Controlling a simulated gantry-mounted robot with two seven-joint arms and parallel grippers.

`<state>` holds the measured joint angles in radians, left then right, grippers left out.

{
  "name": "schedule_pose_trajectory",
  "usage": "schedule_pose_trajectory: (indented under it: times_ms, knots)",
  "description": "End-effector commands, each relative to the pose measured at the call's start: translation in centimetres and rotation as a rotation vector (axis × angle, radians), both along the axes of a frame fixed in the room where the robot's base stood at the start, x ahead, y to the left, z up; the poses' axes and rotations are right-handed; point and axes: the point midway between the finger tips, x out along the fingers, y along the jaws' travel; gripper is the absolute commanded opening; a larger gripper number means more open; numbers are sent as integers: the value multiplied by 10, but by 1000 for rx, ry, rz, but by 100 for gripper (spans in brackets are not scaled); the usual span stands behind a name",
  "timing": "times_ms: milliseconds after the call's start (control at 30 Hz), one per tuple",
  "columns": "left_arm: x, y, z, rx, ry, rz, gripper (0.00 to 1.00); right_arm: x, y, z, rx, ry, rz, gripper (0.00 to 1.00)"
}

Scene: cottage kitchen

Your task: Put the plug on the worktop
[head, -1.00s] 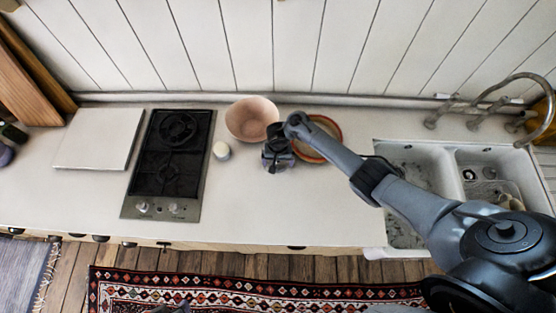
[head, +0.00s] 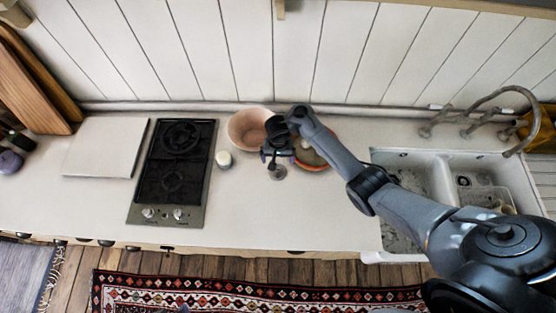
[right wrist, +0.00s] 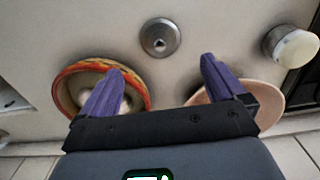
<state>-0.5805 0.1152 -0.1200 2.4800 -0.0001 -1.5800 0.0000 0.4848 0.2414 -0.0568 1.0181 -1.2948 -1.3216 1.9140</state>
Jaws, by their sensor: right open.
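The plug, a round grey metal piece with a small dark centre (right wrist: 160,38), lies on the pale worktop (head: 305,212). In the head view the plug (head: 278,174) shows just below my right gripper (head: 278,156). In the right wrist view my right gripper (right wrist: 160,68) has its two purple fingers spread wide with nothing between them. The plug lies beyond the fingertips, apart from them. My left gripper does not show clearly in any view.
A pink bowl (head: 244,128) and an orange-rimmed bowl (head: 325,160) stand behind the gripper. A small white-topped jar (head: 224,159) stands left of the plug, beside the black hob (head: 173,165). The double sink (head: 400,160) is at right. The front worktop is clear.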

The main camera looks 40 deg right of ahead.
Motion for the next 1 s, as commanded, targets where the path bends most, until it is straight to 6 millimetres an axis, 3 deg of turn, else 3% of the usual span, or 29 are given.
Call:
schedule_pose_trajectory:
  times_ms: [33, 233, 400, 567, 767, 1000]
  knots:
    - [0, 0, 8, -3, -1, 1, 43, 0, 1, 10, 2, -1, -1, 97]
    - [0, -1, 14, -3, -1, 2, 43, 0, 0, 22, 0, 0, 1, 97]
    - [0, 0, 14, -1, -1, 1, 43, -7, 4, 17, -17, -21, 47, 97]
    - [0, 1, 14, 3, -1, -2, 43, -28, 15, 9, -63, -79, 188, 97]
    - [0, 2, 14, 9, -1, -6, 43, -85, 39, 24, -126, -166, 439, 97]
    - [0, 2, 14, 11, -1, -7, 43, -171, 61, 84, -141, -240, 690, 97]
